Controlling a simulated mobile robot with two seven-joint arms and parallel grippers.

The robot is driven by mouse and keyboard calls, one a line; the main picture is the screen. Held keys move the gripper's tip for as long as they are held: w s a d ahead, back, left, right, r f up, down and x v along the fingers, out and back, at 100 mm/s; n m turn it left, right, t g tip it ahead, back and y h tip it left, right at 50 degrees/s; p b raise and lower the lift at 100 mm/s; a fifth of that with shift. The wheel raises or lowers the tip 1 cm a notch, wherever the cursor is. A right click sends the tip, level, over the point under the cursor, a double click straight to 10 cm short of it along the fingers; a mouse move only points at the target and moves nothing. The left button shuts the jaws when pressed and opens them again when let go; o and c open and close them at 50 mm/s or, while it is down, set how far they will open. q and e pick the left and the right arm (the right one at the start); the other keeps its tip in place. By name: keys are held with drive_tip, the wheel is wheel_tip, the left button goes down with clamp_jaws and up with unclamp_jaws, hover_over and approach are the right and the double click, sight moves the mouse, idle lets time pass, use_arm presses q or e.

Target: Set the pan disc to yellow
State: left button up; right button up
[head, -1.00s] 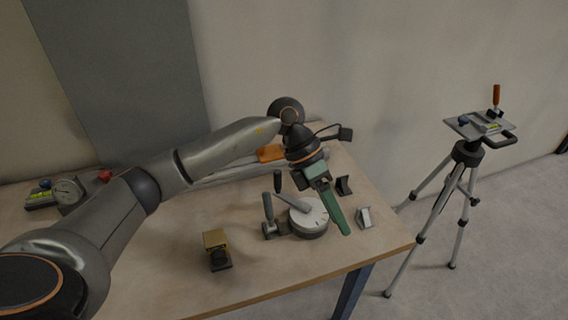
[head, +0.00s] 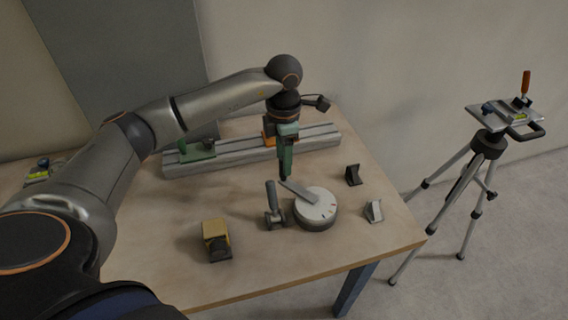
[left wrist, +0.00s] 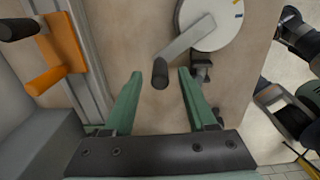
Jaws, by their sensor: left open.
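The pan disc (head: 320,212) is a round pale disc on the table, with small coloured marks near its rim. A flat grey lever (head: 298,190) runs from it toward the back left. In the left wrist view the disc (left wrist: 212,18) is partly cut off at the top, with a blue mark showing near its right edge. The lever ends in a black knob (left wrist: 160,75). My left gripper (head: 285,177) points down at the lever's end. In the left wrist view it is open (left wrist: 160,73), the knob appearing between its green fingertips; contact is not visible.
A dark upright clamp handle (head: 271,197) stands just left of the disc. A yellow-topped block (head: 215,238) sits front left; two small brackets (head: 353,175) (head: 374,211) sit right. A grey rail (head: 235,157) lies behind. A tripod (head: 487,148) stands beyond the table.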

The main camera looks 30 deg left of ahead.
use_arm(q)
drive_tip(key=shift+f, duration=1.5)
drive_tip(key=shift+c, duration=0.2)
clamp_jaws()
